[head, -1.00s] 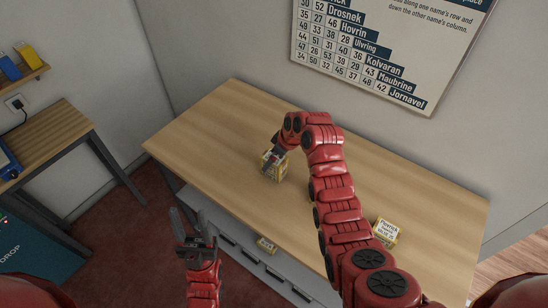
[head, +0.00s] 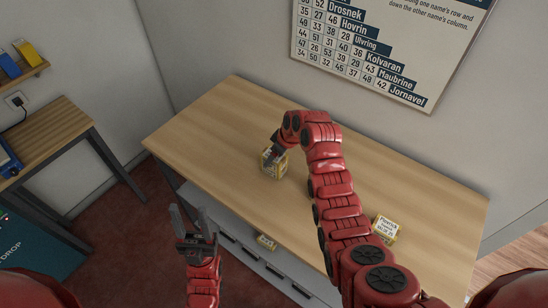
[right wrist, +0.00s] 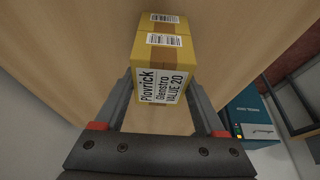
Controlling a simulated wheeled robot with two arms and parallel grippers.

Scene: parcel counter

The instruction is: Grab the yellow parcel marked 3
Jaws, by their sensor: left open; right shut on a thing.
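A yellow parcel (head: 270,166) is near the middle of the wooden table, at the end of my right arm. In the right wrist view the parcel (right wrist: 162,62) carries a white label reading Plovrick, Glenstro, VALUE 20; I see no 3 on it. My right gripper (head: 276,152) is shut on it, with a finger on each side of its near end in the wrist view. A second yellow parcel (head: 385,229) sits at the table's right. A third (head: 266,242) is lower, by the table's front edge. My left gripper (head: 191,216) is open and empty in front of the table.
The table (head: 215,120) is clear at its left and back. A chart of names and numbers (head: 385,50) hangs on the wall behind. A side desk (head: 45,135) and a teal drop box (head: 35,245) stand at the left.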

